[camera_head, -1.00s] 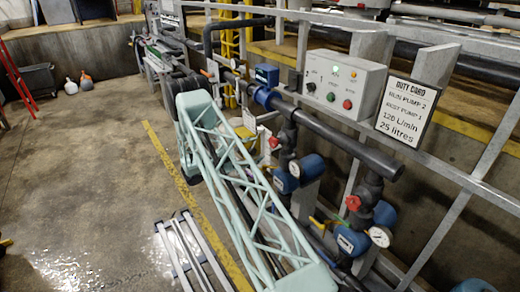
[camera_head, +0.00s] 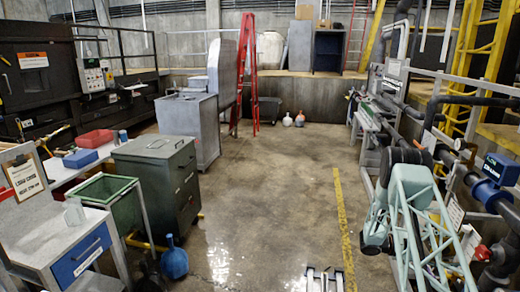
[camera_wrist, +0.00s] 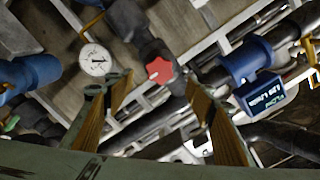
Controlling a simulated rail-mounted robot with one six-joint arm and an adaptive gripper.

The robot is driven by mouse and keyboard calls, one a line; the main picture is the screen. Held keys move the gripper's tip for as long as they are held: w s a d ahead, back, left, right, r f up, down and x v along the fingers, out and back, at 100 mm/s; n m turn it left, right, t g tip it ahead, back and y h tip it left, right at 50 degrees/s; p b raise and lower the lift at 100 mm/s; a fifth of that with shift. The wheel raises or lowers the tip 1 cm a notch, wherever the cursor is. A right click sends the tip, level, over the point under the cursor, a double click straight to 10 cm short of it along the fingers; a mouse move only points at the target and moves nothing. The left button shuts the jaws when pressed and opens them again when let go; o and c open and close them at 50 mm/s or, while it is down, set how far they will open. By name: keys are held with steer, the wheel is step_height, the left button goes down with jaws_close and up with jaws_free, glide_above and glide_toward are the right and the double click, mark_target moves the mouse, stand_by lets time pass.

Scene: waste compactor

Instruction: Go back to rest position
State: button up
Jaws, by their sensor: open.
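My gripper (camera_wrist: 160,110) shows in the wrist view with its two wood-coloured finger pads wide apart and nothing between them. Beyond the gap are a red valve handle (camera_wrist: 159,72) on a dark pipe, a white round gauge (camera_wrist: 95,60) to the left and a blue meter with a small display (camera_wrist: 252,75) to the right. The fingers appear apart from all of these. In the head view my pale green lattice arm is at the lower right, beside the pipework; the gripper itself does not show there.
A railing and pipes with a blue meter (camera_head: 497,168) run along the right. A green cabinet (camera_head: 158,180), a grey-and-blue workbench (camera_head: 75,250) and a blue bottle (camera_head: 174,258) stand at left. A red ladder (camera_head: 248,75) stands at the back. The middle floor (camera_head: 265,190) is clear.

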steer(key=s+a+r+m+y+b, duration=0.1)
steer(key=s+a+r+m+y, duration=0.3)
steer(key=a+r+m, duration=0.7)
steer(key=s+a+r+m+y+b, duration=0.2)
steer(key=s+a+r+m, duration=0.45)
steer(key=r, duration=0.75)
steer(key=s+a+r+m+t+y, duration=0.1)
steer(key=s+a+r+m, duration=0.2)
steer(key=a, duration=0.3)
steer(key=s+a+r+m+y+b, duration=0.1)
steer(key=s+a+r+m+y, duration=0.15)
steer(key=a, duration=0.35)
steer(key=s+a+r+m+t+y, duration=0.1)
steer(key=s+a+r+m, duration=0.1)
steer(key=s+a+r, duration=0.3)
steer(key=s+a+m+t+y+b, duration=0.1)
steer(key=s+a+m+t+y, duration=0.2)
steer(key=s+a+m, duration=0.5)
steer(key=s+a+m+t+y+b, duration=0.2)
steer(key=s+a+m, duration=0.6)
steer(key=s+a, duration=0.5)
steer(key=a+t+y, duration=0.1)
steer(key=a+t, duration=0.1)
steer(key=a, duration=0.6)
steer(key=shift+s+a+f+m+y, duration=0.15)
steer(key=shift+s+f+m+y, duration=0.15)
steer(key=shift+y, duration=0.05)
